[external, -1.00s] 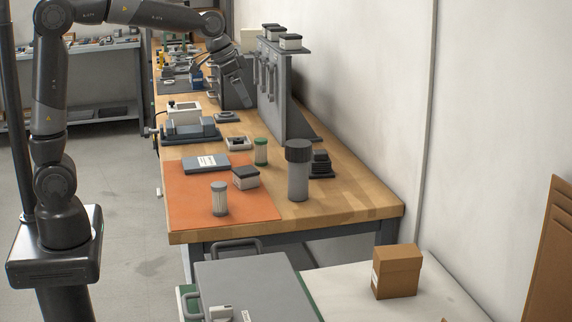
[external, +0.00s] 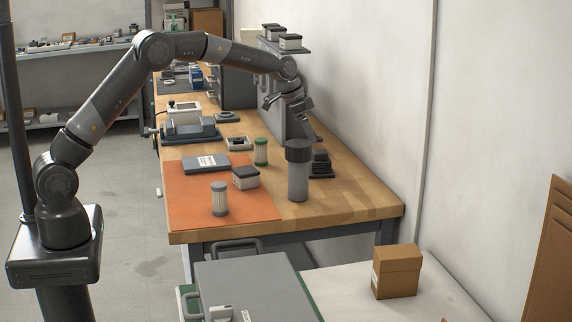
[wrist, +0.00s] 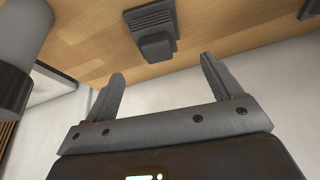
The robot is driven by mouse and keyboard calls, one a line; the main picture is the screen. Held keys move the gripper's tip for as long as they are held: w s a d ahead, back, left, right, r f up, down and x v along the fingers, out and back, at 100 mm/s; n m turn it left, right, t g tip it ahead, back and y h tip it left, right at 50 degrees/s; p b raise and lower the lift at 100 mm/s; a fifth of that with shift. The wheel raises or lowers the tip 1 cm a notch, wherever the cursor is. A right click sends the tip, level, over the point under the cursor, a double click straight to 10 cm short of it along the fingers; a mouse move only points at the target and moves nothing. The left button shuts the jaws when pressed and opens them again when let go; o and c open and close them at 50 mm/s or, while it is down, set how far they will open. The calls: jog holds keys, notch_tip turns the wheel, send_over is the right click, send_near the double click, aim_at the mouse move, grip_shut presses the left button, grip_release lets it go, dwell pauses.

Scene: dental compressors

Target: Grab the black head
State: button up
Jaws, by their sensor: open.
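The black head, a dark ribbed block with a stepped shape (external: 321,164), stands on the wooden bench near the wall, just right of the grey canister. In the wrist view the black head (wrist: 155,35) lies at the top, past the fingertips and roughly in line with the gap between them. My gripper (wrist: 160,68) is open and empty, its two fingers spread and apart from the head. In the external view my gripper (external: 315,135) hangs above and behind the head, pointing down.
A grey canister with a dark cap (external: 299,175) stands close left of the head; it also shows in the wrist view (wrist: 20,40). A grey upright panel (external: 273,100) rises behind. A green-capped jar (external: 261,151) and an orange mat (external: 250,208) are further left. The wall borders the right.

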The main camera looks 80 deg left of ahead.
aim_at(320, 151)
jog(key=x, duration=0.5)
jog(key=shift+s, duration=0.1)
jog(key=shift+w+d+x, duration=0.15)
jog(key=shift+x, duration=1.2)
jog(key=shift+w+d+x, duration=0.15)
jog(key=shift+d+x, duration=0.05)
jog(key=shift+x, duration=1.1)
jog(key=shift+r, duration=0.15)
jog(key=shift+c, duration=0.3)
jog(key=c, duration=1.4)
jog(key=shift+r, duration=0.1)
